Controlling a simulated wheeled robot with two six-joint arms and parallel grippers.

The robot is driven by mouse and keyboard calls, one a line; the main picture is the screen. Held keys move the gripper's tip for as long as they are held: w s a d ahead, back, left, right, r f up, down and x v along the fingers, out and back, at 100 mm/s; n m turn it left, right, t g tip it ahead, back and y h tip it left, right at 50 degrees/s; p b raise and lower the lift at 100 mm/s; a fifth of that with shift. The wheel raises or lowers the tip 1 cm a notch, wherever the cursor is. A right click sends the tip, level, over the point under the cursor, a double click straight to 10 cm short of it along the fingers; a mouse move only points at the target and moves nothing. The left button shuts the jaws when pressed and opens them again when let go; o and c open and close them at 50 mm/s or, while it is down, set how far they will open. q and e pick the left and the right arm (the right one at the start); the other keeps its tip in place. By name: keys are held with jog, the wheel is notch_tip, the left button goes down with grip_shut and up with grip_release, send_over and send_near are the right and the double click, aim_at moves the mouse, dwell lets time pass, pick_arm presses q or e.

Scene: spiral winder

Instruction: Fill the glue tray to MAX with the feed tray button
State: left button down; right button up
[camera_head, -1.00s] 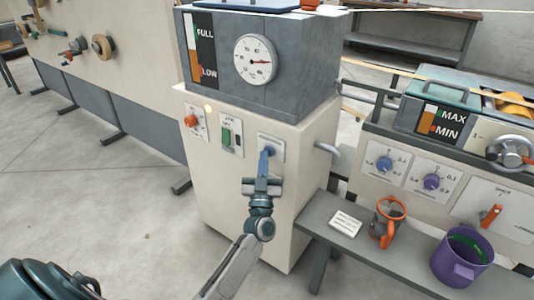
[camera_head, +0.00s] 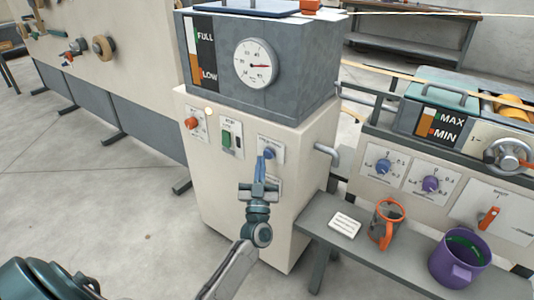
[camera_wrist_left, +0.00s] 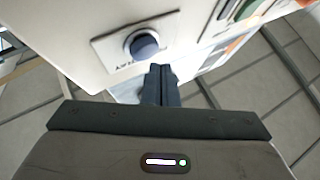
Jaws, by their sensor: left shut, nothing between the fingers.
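The blue feed tray button (camera_head: 269,154) is on a white plate on the front of the cream cabinet; it also shows in the left wrist view (camera_wrist_left: 145,46). My left gripper (camera_head: 261,160) is shut and empty, its fingertips just below and in front of the button. In the left wrist view the shut fingers (camera_wrist_left: 161,72) appear apart from the button, below it. The glue tray (camera_head: 405,115) is at the right; its gauge (camera_head: 425,122) has an orange column between the MIN and MAX levels, but its exact top is hard to read. My right gripper is not in view.
The cabinet carries a red knob (camera_head: 191,123), a green switch (camera_head: 226,140) and a grey tank with a dial (camera_head: 256,63). A pipe (camera_head: 327,154) sticks out at its right. An orange mug (camera_head: 386,225) and purple pot (camera_head: 460,260) stand on the bench (camera_head: 330,212).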

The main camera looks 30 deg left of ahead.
pick_arm(q)
jog(key=shift+s, duration=0.1)
jog(key=s+p, duration=0.1)
jog(key=s, duration=0.1)
jog(key=s+p, duration=0.2)
jog(key=s, duration=0.1)
jog(key=shift+a, duration=0.2)
dwell(1.2)
